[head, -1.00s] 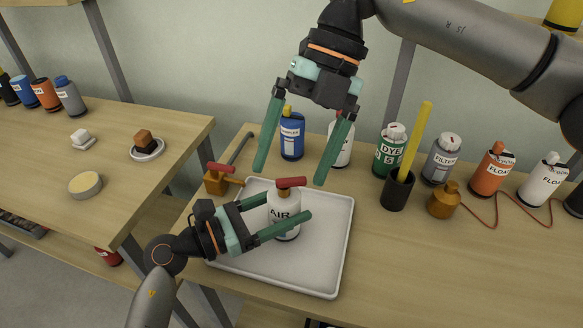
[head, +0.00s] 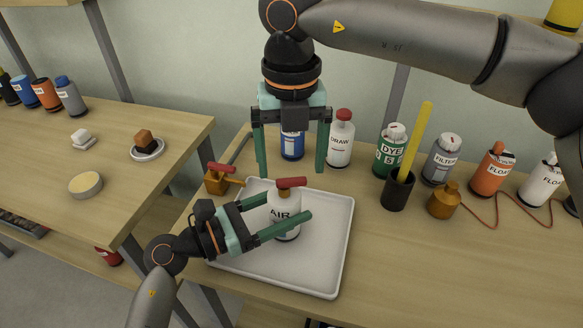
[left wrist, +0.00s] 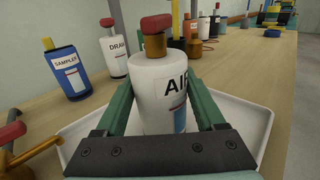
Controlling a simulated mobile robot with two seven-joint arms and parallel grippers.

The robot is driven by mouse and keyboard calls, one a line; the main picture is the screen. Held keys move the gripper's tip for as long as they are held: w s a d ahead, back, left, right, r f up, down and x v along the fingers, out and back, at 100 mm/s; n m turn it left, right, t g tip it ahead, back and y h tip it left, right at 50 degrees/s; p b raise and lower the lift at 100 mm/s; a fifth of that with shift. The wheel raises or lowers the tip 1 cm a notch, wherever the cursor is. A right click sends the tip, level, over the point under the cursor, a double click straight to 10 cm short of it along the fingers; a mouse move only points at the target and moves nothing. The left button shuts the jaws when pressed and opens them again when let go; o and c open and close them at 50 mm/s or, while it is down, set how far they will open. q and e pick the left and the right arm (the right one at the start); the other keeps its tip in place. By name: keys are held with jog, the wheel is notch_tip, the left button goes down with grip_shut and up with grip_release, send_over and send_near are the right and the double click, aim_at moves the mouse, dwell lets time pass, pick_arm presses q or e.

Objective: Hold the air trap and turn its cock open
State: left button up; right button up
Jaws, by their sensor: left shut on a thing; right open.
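The air trap (head: 284,216) is a white bottle marked AIR, standing upright in a white tray (head: 325,262). Its red cock (head: 291,183) sits on top of a brass neck. My left gripper (head: 287,219) is shut around the bottle's body from the left. The left wrist view shows the bottle (left wrist: 160,92) between the two green fingers, with the red cock (left wrist: 157,23) above it. My right gripper (head: 292,172) is open and empty, pointing down, with its fingertips above and behind the cock.
A brass valve with a red handle (head: 221,168) stands at the tray's back left. Behind the tray are a blue bottle (head: 292,146) and the white DRAW bottle (head: 340,142). A black cup (head: 398,192) with a yellow rod stands to the right.

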jog(key=shift+f, duration=1.2)
jog(key=c, duration=1.4)
jog(key=shift+n, duration=0.4)
jog(key=n, duration=0.5)
jog(key=shift+w+a+n, duration=0.15)
jog(key=shift+w+n, duration=0.15)
jog(key=n, duration=0.6)
jog(key=shift+w+a, duration=0.2)
jog(key=shift+r, duration=0.1)
